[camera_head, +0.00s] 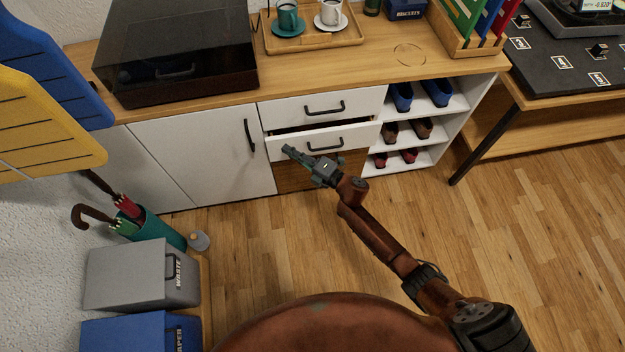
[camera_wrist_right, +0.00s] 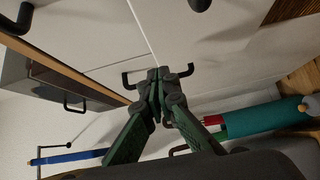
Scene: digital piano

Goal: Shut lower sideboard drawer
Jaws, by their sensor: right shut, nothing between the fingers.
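The lower sideboard drawer (camera_head: 345,137) has a white front with a dark handle. It stands slightly out, with a dark gap above its front edge, below the upper drawer (camera_head: 290,111), which looks closed. My right gripper (camera_head: 287,150) is shut and empty, in front of the left part of the lower drawer's front. Whether it touches the front cannot be told. In the right wrist view my right gripper (camera_wrist_right: 157,78) points along the white sideboard doors (camera_wrist_right: 215,50), its fingers together. My left gripper is not in view.
A dark-lidded box (camera_head: 175,55) and a wooden tray (camera_head: 300,42) with cups stand on the sideboard top. Shoe shelves (camera_head: 425,115) adjoin the drawers on the right. A teal umbrella stand (camera_head: 160,234) and a grey waste bin (camera_head: 125,278) are at left. The wooden floor in front is clear.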

